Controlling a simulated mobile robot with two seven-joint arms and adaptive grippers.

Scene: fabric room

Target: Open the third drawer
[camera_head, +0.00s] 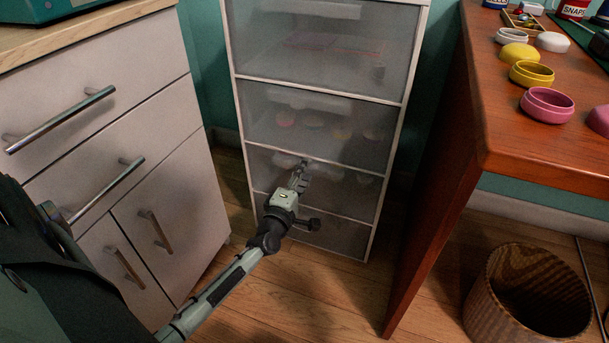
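A tall drawer unit (401,85) with a white frame and grey translucent drawer fronts stands in the middle. The third drawer (345,195) from the top appears flush with the others. Its light handle is largely hidden behind my gripper. My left gripper (303,168) is at the upper edge of the third drawer's front, at its handle. The fingers are small and partly merge with the handle, so I cannot tell whether they are open or shut, or whether they touch it. My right gripper is not in view.
A white cabinet (180,205) with metal bar handles stands close on the left. A wooden desk (520,155) with several small jars stands on the right. A woven basket (485,300) is on the floor below it. Some wooden floor before the drawers is clear.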

